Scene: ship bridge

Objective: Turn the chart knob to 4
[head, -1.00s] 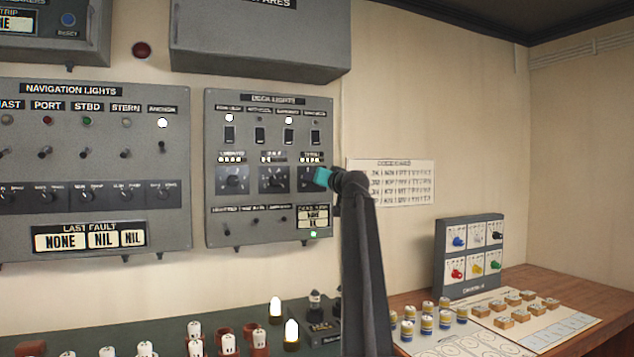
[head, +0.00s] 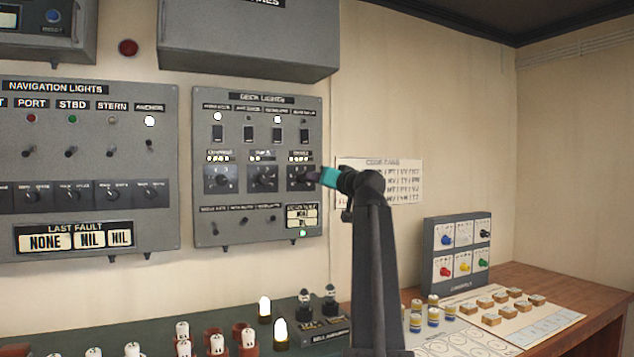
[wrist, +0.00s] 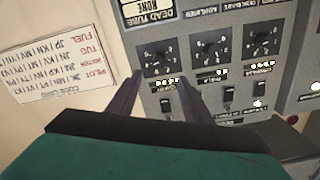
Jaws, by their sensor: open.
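The deck lights panel (head: 232,232) hangs on the wall with a row of three dark rotary knobs. The right-hand knob (head: 298,177) is partly hidden by my gripper (head: 312,176). In the wrist view, seen upside down, this knob (wrist: 156,58) has a numbered dial, and its label looks like "chart", though it is blurred. My gripper (wrist: 161,80) is open and empty, its two dark fingers reaching toward that dial from either side. I cannot tell whether they touch the panel. The knob's exact setting is too small to read.
The middle knob (head: 263,178) and left knob (head: 221,179) sit close beside it. Switches and lamps line the panel above. A paper code table (head: 400,180) is on the wall to the right. A console with bells and lit lamps (head: 280,332) lies below.

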